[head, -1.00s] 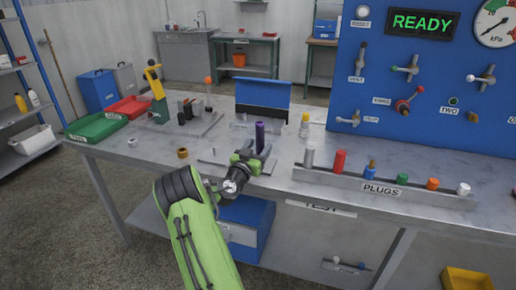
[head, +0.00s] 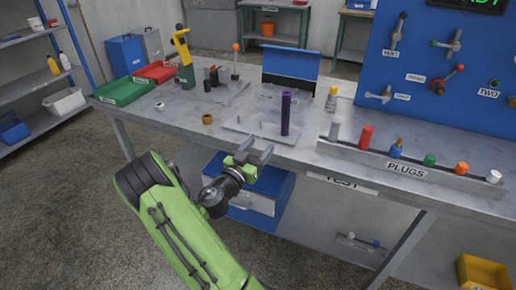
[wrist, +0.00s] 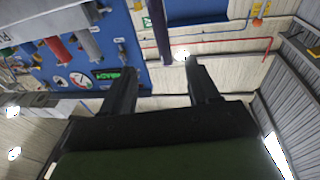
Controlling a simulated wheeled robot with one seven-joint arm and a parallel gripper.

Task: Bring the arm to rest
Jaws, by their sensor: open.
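My gripper (head: 257,157) is at the front edge of the metal workbench (head: 110,106) in the head view, on the end of my green arm. Its two fingers are apart with nothing between them. In the wrist view the open fingers (wrist: 158,85) point toward the blue panel and the far wall. A tall purple cylinder (head: 285,114) stands upright on a flat plate (head: 245,126) on the bench, beyond the fingers and apart from them.
A rack labelled PLUGS (head: 410,170) holds several coloured plugs at the bench's right. A green tray (head: 124,91) and a red tray (head: 157,70) lie at the left. A yellow bin (head: 484,272) stands at lower right.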

